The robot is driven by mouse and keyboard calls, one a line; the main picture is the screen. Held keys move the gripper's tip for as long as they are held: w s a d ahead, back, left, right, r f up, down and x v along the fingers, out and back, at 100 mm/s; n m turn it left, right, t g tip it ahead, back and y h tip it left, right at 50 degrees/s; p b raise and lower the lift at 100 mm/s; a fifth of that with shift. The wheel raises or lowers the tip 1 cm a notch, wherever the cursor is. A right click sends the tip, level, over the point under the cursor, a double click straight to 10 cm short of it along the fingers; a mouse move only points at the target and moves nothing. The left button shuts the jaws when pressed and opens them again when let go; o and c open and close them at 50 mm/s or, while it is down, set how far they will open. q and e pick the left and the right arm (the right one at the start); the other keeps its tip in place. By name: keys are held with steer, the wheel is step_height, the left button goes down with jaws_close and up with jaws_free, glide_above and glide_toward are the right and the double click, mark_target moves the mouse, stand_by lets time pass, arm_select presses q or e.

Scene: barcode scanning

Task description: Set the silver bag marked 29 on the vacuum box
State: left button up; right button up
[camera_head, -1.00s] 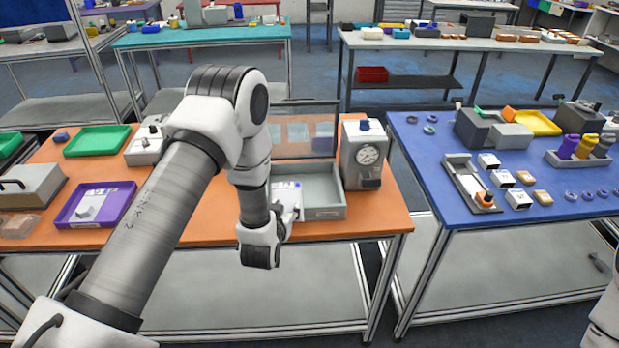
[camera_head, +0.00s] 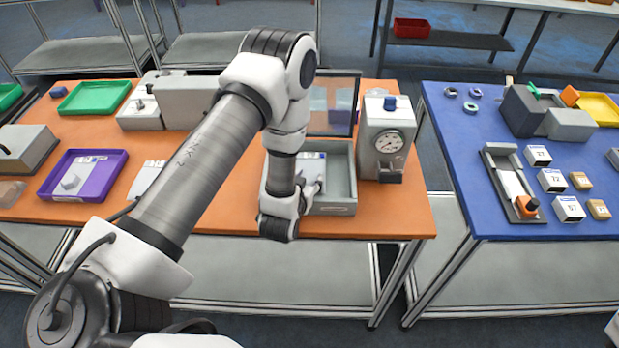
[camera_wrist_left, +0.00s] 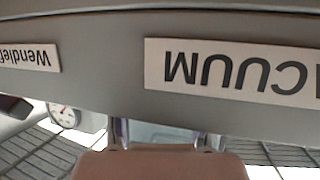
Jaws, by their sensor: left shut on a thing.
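The grey vacuum box (camera_head: 343,170) stands on the orange table with its clear lid (camera_head: 340,118) raised at the back. Its upside-down VACUUM label fills much of the left wrist view (camera_wrist_left: 232,70). My left gripper (camera_head: 317,186) is at the left part of the box, seen from behind my wrist. A pale bag-like piece with a bluish label (camera_head: 312,158) shows beside it over the box. In the left wrist view, a silvery piece (camera_wrist_left: 160,134) sits between the fingers. The mark 29 cannot be read.
A gauge unit (camera_head: 388,140) stands right of the box. A purple tray (camera_head: 112,178), a green tray (camera_head: 95,97) and grey devices stand to the left. A blue table (camera_head: 455,150) with numbered blocks lies right, across a gap.

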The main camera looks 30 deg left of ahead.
arm_select(q)
steer(key=shift+s, duration=0.45)
steer(key=shift+f+b, duration=0.2)
steer(key=shift+b, duration=0.15)
steer(key=shift+w+f, duration=0.2)
steer(key=shift+f, duration=0.05)
steer(key=o, duration=1.1)
steer(key=shift+o, duration=0.4)
steer(key=shift+s, duration=0.1)
arm_select(e)
steer(key=shift+s+f, duration=0.25)
steer(key=shift+f, duration=0.15)
